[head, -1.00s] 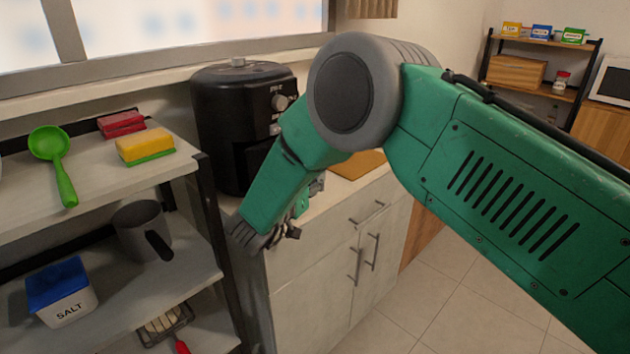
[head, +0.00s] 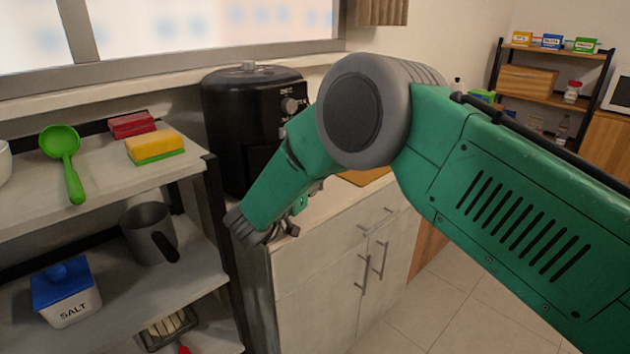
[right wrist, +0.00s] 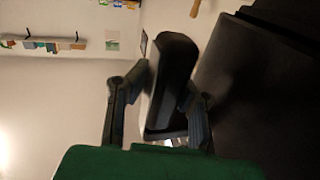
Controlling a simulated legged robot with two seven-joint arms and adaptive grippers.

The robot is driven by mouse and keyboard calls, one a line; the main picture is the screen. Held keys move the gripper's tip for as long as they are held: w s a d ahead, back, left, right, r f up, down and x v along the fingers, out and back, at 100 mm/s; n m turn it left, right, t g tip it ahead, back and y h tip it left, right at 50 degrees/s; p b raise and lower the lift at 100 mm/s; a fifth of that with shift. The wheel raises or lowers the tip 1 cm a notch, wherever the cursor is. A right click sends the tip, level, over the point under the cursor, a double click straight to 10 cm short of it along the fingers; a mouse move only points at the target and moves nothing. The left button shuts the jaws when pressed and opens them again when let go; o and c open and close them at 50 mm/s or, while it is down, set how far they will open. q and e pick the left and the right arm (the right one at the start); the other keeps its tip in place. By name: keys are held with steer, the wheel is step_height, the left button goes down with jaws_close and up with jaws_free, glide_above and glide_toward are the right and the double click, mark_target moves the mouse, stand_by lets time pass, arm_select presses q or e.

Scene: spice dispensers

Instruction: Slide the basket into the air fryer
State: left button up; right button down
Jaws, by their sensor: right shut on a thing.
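The black air fryer (head: 250,110) stands on the counter by the window in the head view, with knobs on its upper front. My right arm crosses in front of it and hides most of its lower front and the basket. In the right wrist view my right gripper (right wrist: 163,92) is shut on a black handle (right wrist: 176,60), which looks like the basket's handle. A large dark surface (right wrist: 255,95), likely the air fryer or basket, fills the right of that view. I cannot tell how far in the basket is. My left gripper is not in view.
A shelf rack (head: 100,190) at the left holds a green ladle (head: 62,150), sponges (head: 155,147), a grey mug (head: 147,230) and a salt box (head: 68,300). Cabinets (head: 320,290) stand under the counter. Tiled floor (head: 470,310) is free at the right.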

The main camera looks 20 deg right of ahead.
steer(key=shift+w+a+r, duration=0.1)
steer(key=shift+w, duration=0.05)
steer(key=c, duration=1.4)
jaws_free()
steer(key=shift+o, duration=0.2)
steer(key=shift+p+v, duration=0.45)
steer(key=shift+v, duration=0.85)
steer(key=shift+p+v, duration=0.9)
steer(key=shift+v, duration=2.35)
steer(key=shift+f, duration=0.2)
